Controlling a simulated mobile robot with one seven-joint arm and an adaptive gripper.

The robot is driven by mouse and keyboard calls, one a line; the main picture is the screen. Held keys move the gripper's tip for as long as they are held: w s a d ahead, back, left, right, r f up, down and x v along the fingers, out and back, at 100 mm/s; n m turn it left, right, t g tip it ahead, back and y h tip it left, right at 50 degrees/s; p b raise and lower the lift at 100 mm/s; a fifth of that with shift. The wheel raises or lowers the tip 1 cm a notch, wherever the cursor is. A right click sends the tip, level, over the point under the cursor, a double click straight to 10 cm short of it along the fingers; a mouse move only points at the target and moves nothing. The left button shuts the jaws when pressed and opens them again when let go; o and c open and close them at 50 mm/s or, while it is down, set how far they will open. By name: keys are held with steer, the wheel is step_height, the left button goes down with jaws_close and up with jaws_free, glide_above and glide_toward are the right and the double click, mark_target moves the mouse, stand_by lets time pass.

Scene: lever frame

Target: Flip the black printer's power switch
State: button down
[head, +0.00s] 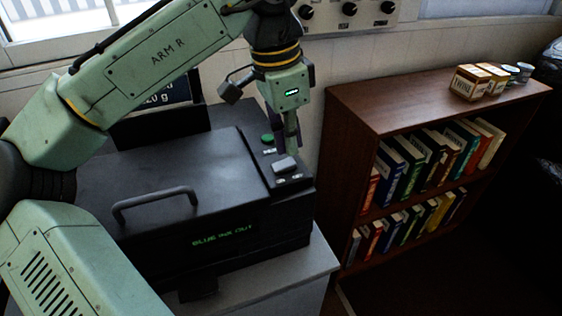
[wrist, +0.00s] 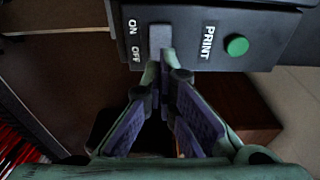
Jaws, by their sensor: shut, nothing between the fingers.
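The black printer (head: 165,185) stands on a light cabinet, with its lid handle at the front and green display text that appears to read "BLUE INK OUT". Its grey rocker power switch (head: 286,163) is on the right-hand panel, and it also shows in the wrist view (wrist: 160,38) beside the ON and OFF labels. My gripper (head: 292,150) is shut and empty, pointing down just behind the switch. In the wrist view its fingertips (wrist: 165,62) meet at the OFF end of the switch and overlap its edge. I cannot tell whether they touch it.
A green PRINT button (head: 267,139) sits near the switch, also in the wrist view (wrist: 237,45). A brown bookshelf (head: 345,115) with books stands to the right, with small boxes (head: 480,80) on top. A wall panel with knobs (head: 348,10) is behind.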

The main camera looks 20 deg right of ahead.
mark_target(289, 162)
steer(key=shift+f+b, duration=0.55)
steer(key=shift+f, duration=0.55)
stand_by(0.5)
steer(key=shift+r, duration=0.1)
step_height(289, 162, up, 5)
steer(key=p, duration=0.4)
steer(key=shift+f+p, duration=0.2)
steer(key=shift+p, duration=0.15)
steer(key=shift+r, duration=1.1)
